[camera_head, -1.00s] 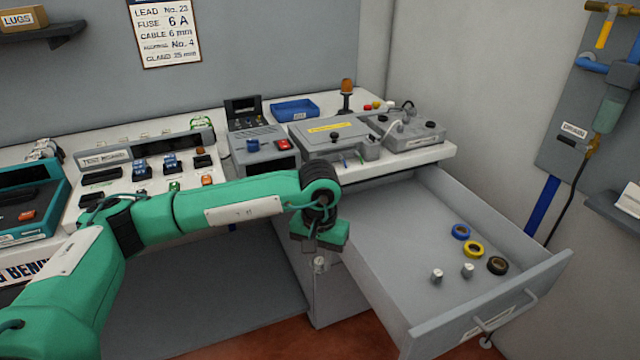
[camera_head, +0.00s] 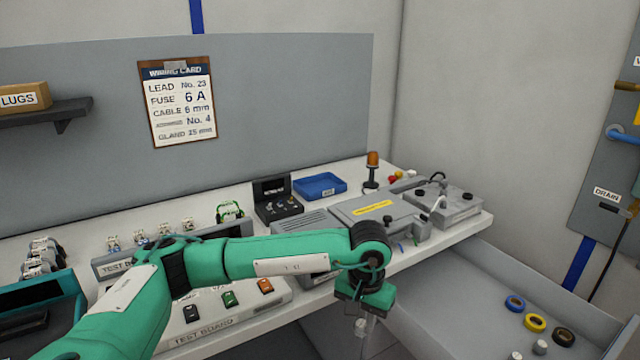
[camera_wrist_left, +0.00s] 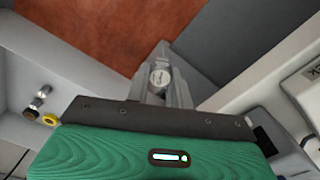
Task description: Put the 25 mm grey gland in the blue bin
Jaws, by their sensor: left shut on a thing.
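My left gripper (camera_head: 362,322) hangs pointing down in front of the bench edge, to the left of the open drawer. It is shut on a small grey gland (camera_head: 360,328). In the left wrist view the gland (camera_wrist_left: 160,78) sits between the fingertips (camera_wrist_left: 163,88), its round face showing a mark too small to read. The blue bin (camera_head: 321,187) stands at the back of the bench, up and left of the gripper. Its inside looks empty. My right gripper is out of view.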

